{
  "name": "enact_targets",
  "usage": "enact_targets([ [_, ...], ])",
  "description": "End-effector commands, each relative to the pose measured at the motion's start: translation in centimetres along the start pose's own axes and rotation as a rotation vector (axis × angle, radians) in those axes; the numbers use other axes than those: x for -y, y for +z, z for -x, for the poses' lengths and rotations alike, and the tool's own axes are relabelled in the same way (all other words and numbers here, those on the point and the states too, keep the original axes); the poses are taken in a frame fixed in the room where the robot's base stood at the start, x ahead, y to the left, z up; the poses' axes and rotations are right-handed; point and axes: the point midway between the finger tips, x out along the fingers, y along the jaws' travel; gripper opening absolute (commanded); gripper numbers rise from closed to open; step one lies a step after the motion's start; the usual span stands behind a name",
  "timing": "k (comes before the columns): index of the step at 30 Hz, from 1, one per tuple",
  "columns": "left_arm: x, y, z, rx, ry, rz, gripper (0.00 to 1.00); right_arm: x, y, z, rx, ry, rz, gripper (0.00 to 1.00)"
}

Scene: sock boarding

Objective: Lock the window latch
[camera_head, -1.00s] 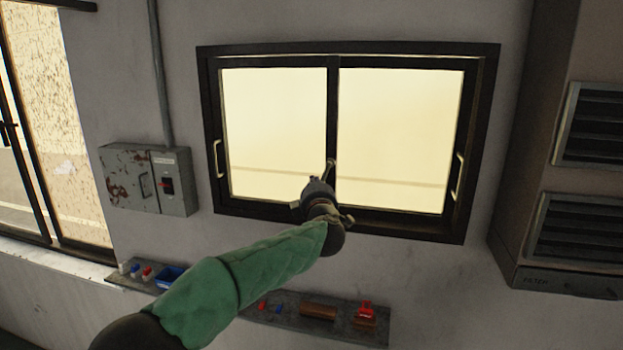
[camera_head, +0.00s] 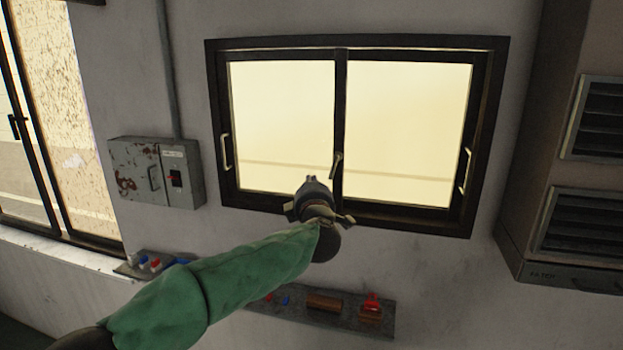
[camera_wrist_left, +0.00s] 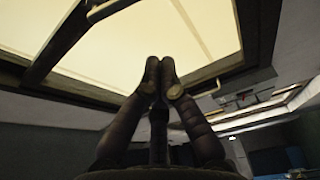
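The window latch (camera_head: 336,165) is a small pale lever low on the dark middle bar of the sliding window (camera_head: 357,44). It stands nearly upright, its top leaning a little right; its lower end is close to my gripper in the picture. My left gripper (camera_head: 312,181) is in front of the window's lower edge, just left of and below the latch. In the left wrist view its fingertips (camera_wrist_left: 160,66) are together with nothing visible between them. A gap shows between gripper and latch. The right gripper is out of view.
Pale pull handles sit on the window's left side (camera_head: 226,152) and right side (camera_head: 467,171). A rusty electrical box (camera_head: 145,172) is on the wall at left. A shelf (camera_head: 378,326) with small items runs below. A vented cabinet (camera_head: 545,170) stands at right.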

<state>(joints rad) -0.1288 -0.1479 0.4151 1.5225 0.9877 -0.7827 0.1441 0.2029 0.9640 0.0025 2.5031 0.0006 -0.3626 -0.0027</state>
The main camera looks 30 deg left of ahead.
Motion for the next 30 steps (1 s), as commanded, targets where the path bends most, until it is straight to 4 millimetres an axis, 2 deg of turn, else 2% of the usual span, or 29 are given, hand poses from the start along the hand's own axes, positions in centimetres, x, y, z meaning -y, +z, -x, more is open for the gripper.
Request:
enact_targets([
  [3, 0.1, 0.0, 1.9, 0.001, 0.001, 0.002, 0.0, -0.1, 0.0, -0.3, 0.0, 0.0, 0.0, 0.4],
  [9, 0.1, 0.0, 3.6, -0.001, 0.001, 0.0, 0.0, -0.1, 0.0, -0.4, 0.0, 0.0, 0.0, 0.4],
  [27, 0.2, 0.0, 3.8, -0.001, 0.0, -0.001, 0.0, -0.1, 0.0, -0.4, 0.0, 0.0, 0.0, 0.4],
  [30, 1.4, 0.8, 3.6, 0.012, -0.008, -0.026, 0.0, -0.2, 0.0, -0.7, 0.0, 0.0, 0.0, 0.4],
])
